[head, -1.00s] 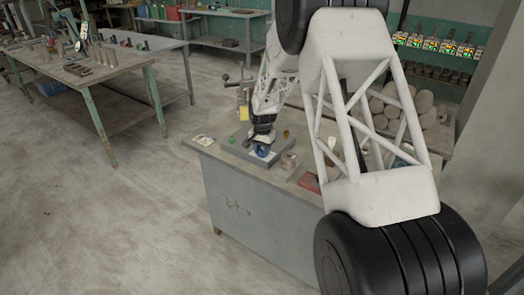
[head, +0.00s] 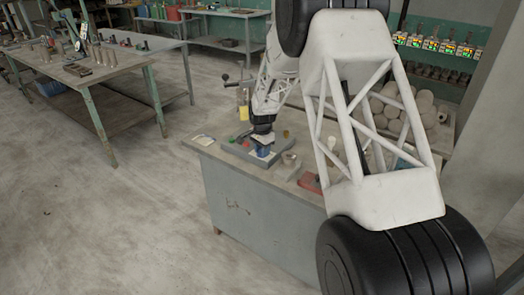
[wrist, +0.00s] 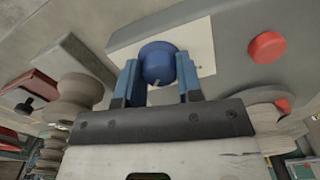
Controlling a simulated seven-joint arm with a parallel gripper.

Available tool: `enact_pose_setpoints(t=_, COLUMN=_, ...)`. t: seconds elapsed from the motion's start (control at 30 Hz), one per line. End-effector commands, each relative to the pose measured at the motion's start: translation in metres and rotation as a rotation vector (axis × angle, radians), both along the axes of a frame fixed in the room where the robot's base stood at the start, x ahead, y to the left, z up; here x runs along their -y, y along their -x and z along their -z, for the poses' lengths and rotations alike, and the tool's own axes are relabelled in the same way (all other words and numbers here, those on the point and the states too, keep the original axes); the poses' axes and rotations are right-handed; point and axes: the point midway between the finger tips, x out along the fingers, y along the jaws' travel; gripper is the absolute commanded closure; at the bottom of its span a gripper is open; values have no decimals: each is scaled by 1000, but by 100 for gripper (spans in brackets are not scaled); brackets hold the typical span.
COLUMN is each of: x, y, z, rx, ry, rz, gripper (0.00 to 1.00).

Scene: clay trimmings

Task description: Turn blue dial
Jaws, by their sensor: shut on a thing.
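The blue dial (wrist: 157,62) is a round knob with a small pale mark on its edge. It sits on a white plate (wrist: 196,38) on a grey panel (wrist: 231,17). My gripper (wrist: 159,75) has one blue finger on each side of the dial and is shut on it. In the head view, my gripper (head: 263,142) points down at the panel on the near bench, and the blue dial (head: 262,151) shows only in part below it.
A red round button (wrist: 267,47) is on the same panel, right of the dial in the wrist view. A green button (head: 232,139) shows at the panel's left in the head view. A grey block (head: 288,160) and a red object (head: 309,181) lie nearby on the bench (head: 215,152).

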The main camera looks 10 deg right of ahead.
Motion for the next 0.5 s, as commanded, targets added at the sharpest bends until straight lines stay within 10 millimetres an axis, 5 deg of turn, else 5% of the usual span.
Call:
enact_pose_setpoints(t=0.03, x=0, y=0, z=0, rx=0, ry=0, rz=0, gripper=90)
enact_pose_setpoints(t=0.07, x=0, y=0, z=0, rx=0, ry=0, rz=0, gripper=65)
enact_pose_setpoints(t=0.2, x=0, y=0, z=0, rx=0, ry=0, rz=0, gripper=44)
enact_pose_setpoints(t=0.5, x=0, y=0, z=0, rx=0, ry=0, rz=-1, gripper=41)
